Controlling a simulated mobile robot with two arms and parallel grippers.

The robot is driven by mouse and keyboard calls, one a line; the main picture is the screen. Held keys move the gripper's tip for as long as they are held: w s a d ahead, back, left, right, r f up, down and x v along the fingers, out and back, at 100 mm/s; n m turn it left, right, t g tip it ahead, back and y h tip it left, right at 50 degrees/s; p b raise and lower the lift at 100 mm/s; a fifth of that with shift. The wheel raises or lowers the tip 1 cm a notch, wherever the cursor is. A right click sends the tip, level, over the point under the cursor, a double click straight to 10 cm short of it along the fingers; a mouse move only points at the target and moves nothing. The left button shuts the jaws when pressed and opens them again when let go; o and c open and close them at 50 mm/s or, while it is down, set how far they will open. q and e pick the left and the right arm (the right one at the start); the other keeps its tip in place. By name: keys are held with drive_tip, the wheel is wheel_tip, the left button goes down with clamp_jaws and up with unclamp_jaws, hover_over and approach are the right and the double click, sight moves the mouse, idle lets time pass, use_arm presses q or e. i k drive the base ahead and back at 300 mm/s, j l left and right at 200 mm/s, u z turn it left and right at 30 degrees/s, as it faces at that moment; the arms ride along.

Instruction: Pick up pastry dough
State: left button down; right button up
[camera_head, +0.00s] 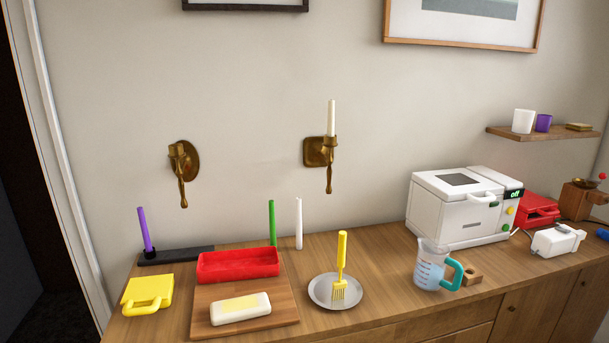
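A pale block with a light yellow top, which looks like the pastry dough (240,308), lies on the wooden board (286,305) at the front left of the counter. It is in front of a red rectangular tin (238,264) that rests on the back of the board. Nothing touches the top of the block. Neither of my grippers shows in the head view.
A yellow handled item (148,293) lies left of the board. Farther right are a measuring jug (430,268) and white oven (450,210). Candles stand behind. Counter between bowl and jug is clear.

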sight(228, 310)
drive_tip(key=i+j, duration=0.1)
drive_tip(key=j, duration=0.3)
drive_tip(key=i+j, duration=0.1)
drive_tip(key=j, duration=0.35)
drive_tip(key=i+j, duration=0.1)
drive_tip(key=j, duration=0.3)
